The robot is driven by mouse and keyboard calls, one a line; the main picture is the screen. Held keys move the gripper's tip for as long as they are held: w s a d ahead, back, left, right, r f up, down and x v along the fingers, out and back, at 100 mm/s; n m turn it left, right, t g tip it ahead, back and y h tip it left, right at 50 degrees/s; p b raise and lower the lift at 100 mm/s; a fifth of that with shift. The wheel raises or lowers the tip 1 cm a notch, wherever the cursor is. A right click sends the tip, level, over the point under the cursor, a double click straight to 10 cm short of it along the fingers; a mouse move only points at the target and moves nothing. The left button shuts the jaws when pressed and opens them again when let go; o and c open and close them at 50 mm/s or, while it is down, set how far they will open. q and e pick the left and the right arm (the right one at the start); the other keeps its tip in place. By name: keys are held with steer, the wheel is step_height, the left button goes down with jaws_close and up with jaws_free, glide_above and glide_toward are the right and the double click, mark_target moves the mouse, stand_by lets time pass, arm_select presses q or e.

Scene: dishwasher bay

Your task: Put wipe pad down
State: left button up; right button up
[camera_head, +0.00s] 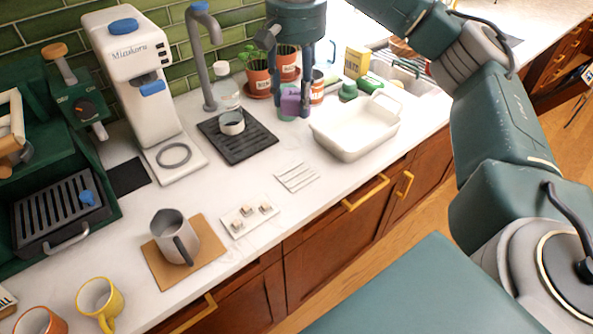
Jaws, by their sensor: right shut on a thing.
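The wipe pad looks to be the small purple piece (290,101) between the fingers of my right gripper (291,110). The gripper comes down over the back of the counter, just left of the white basin, and its fingers are shut on the pad. Something green shows right by the pad's lower side. I cannot tell whether the pad touches the counter. My left gripper is not in view.
A white basin (355,128) stands right of the gripper. A black drain mat (238,143) with a cup lies to the left. Potted plants (257,76) stand behind. A striped white cloth or card (296,177) lies in front, with bare counter around it.

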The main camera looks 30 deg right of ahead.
steer(key=b, duration=0.2)
glide_toward(296, 173)
steer(key=shift+s+f+p, duration=0.1)
steer(key=shift+f+p, duration=0.45)
steer(key=shift+p, duration=0.05)
step_height(296, 173, down, 4)
steer(key=shift+f+p, duration=0.1)
steer(key=shift+p, duration=0.3)
steer(key=shift+f, duration=0.3)
steer(key=shift+f, duration=0.1)
steer(key=o, duration=1.1)
